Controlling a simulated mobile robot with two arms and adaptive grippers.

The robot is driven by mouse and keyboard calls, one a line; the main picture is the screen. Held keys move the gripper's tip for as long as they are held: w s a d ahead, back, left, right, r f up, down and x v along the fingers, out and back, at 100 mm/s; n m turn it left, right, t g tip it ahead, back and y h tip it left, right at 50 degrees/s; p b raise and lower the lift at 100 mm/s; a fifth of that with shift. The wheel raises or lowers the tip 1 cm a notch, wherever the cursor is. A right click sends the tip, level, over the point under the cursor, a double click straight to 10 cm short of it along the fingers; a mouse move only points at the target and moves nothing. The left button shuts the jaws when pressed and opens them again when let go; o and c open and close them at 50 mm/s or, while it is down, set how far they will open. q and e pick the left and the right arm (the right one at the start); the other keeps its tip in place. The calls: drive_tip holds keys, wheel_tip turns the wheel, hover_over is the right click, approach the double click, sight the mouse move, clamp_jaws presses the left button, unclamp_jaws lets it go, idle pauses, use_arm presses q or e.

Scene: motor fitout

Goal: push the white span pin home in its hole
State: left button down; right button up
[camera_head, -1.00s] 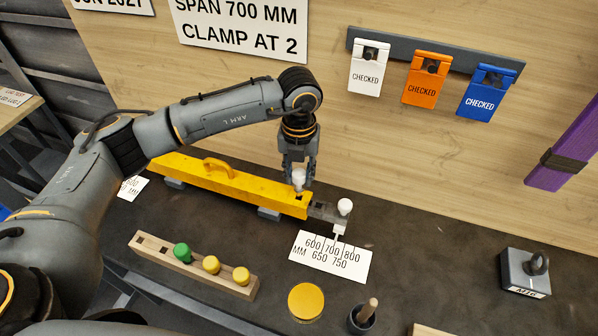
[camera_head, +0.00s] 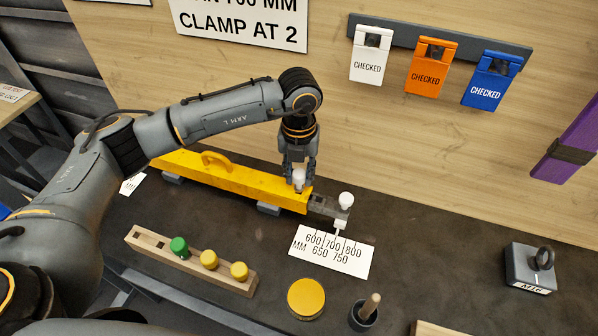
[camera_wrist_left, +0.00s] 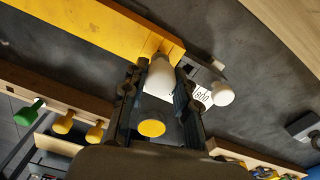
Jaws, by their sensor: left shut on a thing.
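The white span pin (camera_head: 298,176) stands upright at the right end of the yellow beam (camera_head: 235,184). My left gripper (camera_head: 299,178) points down over it and is shut on its white head. In the left wrist view the white pin head (camera_wrist_left: 160,76) sits between the two fingers (camera_wrist_left: 158,95). The pin's shank and its hole are hidden by the head and fingers, so its depth cannot be told. A second white-headed pin (camera_head: 346,199) stands on the grey end piece (camera_head: 325,207). My right gripper is not in view.
A scale card (camera_head: 332,252) lies in front of the beam end. A wooden rack (camera_head: 192,262) holds a green and two yellow-headed pins. A yellow disc (camera_head: 306,298), a dark cup (camera_head: 362,318) and a grey block (camera_head: 529,270) stand nearer and right. Tags hang on the wall.

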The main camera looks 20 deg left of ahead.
use_arm(q)
drive_tip(key=shift+f+b, duration=0.4)
drive_tip(key=shift+f, duration=0.2)
drive_tip(key=c, duration=0.9)
unclamp_jaws()
drive_tip(key=shift+c, duration=0.2)
drive_tip(key=shift+r, duration=0.1)
wheel_tip(320, 180, up, 12)
